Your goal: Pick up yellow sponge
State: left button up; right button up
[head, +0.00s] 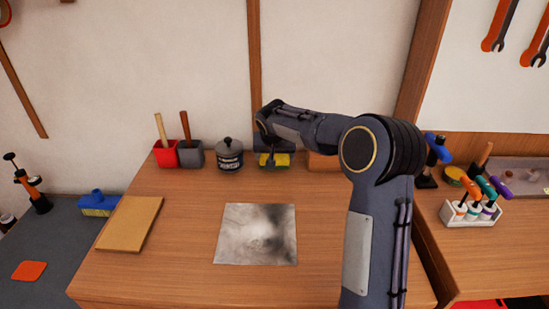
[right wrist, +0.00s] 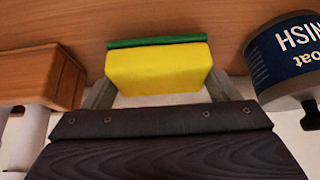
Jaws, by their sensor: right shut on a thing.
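The yellow sponge (head: 273,159) with a green scouring layer sits near the back of the wooden workbench, partly hidden by my right gripper. In the right wrist view the sponge (right wrist: 158,69) lies between the two grey fingers of my right gripper (right wrist: 160,90), its green layer on the side away from the wrist. The right gripper (head: 273,163) is shut on the sponge. My right arm reaches across the bench from the lower right. My left gripper is not in view.
A dark finish can (head: 230,158) stands left of the sponge; its label shows in the right wrist view. A wooden block (head: 323,161) is on the right. Red (head: 167,156) and grey (head: 190,157) containers stand farther left. A metal sheet (head: 256,234) and board (head: 130,223) lie in front.

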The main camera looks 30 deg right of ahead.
jog(key=s+a+r, duration=0.9)
jog(key=s+r, duration=0.1)
jog(key=r, duration=0.2)
jog(key=shift+s+a+b, duration=0.2)
jog(key=shift+a+b, duration=0.05)
jog(key=shift+b, duration=0.15)
